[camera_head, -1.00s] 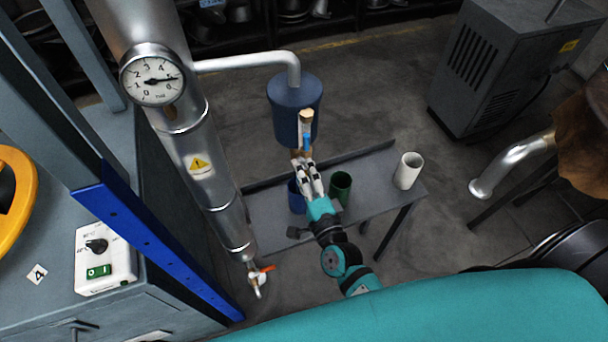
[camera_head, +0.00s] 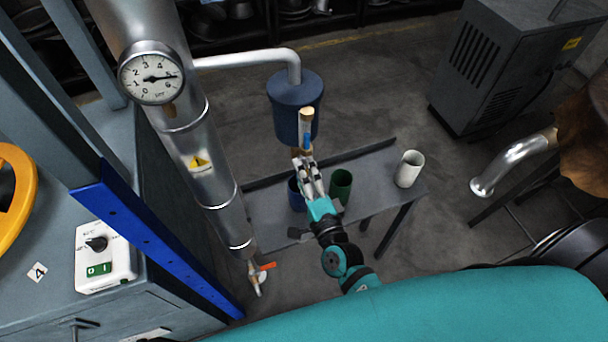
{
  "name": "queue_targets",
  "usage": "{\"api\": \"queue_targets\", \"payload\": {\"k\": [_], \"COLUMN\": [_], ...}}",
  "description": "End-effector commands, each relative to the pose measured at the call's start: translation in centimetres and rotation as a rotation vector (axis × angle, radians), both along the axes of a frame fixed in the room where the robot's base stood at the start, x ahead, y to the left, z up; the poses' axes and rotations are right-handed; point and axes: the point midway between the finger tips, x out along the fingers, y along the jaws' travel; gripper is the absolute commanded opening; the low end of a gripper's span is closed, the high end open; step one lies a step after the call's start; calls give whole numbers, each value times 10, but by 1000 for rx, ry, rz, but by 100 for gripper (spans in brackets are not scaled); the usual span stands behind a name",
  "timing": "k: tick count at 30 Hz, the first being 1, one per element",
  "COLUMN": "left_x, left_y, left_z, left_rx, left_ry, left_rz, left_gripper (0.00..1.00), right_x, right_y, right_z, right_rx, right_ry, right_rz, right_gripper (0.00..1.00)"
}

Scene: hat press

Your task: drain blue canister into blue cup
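The blue canister (camera_head: 284,100) hangs from a silver pipe, with a brass valve (camera_head: 306,118) with a blue handle (camera_head: 307,141) on its front. The blue cup (camera_head: 295,197) stands on the grey bench below it, partly hidden behind my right gripper. My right gripper (camera_head: 303,164) is just below the valve, its fingers pointing up towards the blue handle. I cannot tell whether the fingers are open or shut, or whether they touch the valve. My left gripper is not in view.
A green cup (camera_head: 340,185) and a white cup (camera_head: 409,169) stand on the grey bench (camera_head: 376,188), right of the blue cup. A thick silver pipe (camera_head: 203,150) with a gauge (camera_head: 151,77) rises at the left. A red-handled valve (camera_head: 262,268) sits at its lower end.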

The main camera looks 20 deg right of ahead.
Motion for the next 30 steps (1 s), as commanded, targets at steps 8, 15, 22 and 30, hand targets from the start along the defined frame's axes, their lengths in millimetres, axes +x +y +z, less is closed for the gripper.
{"api": "queue_targets", "payload": {"k": [8,15,22,30], "left_x": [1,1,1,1], "left_y": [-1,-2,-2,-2], "left_z": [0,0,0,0], "left_rx": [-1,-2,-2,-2], "left_ry": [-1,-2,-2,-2], "left_rz": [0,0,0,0], "left_gripper": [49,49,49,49], "right_x": [-49,-96,-116,-117], "right_y": [-2,-3,-4,-4], "right_z": [-2,-1,-1,-1], "right_rx": [-2,0,0,0], "right_ry": [5,6,3,3], "right_rz": [2,2,1,0], "right_gripper": [83,83,83,83]}}
